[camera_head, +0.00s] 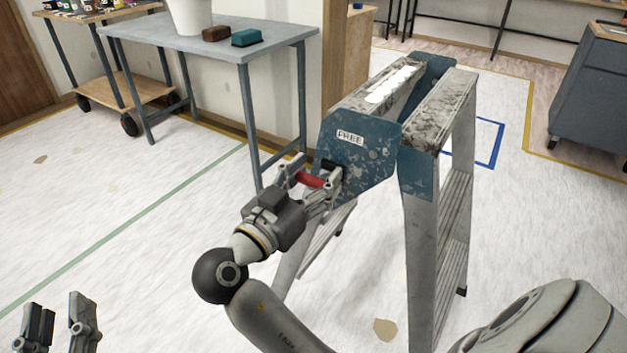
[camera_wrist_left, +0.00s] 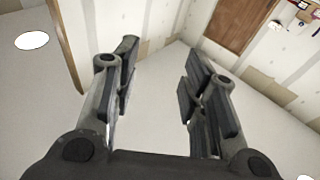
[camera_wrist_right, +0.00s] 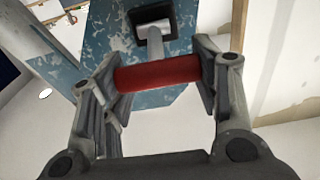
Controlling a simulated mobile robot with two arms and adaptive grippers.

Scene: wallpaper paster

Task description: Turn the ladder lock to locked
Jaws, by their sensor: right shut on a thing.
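The ladder (camera_head: 437,165) stands on the floor in the middle of the head view, with worn blue side plates and metal legs. A label reading "FREE" (camera_head: 350,138) is on its left blue plate. The lock's red handle (camera_head: 309,179) sits below the label, and in the right wrist view the red grip (camera_wrist_right: 158,73) joins a metal stem on a dark square mount (camera_wrist_right: 152,27). My right gripper (camera_head: 316,186) is shut on the red handle, one finger at each end. My left gripper (camera_head: 60,318) is open and empty at the lower left, away from the ladder.
A grey table (camera_head: 240,46) with a white bucket (camera_head: 190,14), a brown block (camera_head: 216,33) and a teal block (camera_head: 246,37) stands behind, left of the ladder. A wheeled cart (camera_head: 125,92) is further left. A grey cabinet (camera_head: 590,95) is at right. Floor at left is clear.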

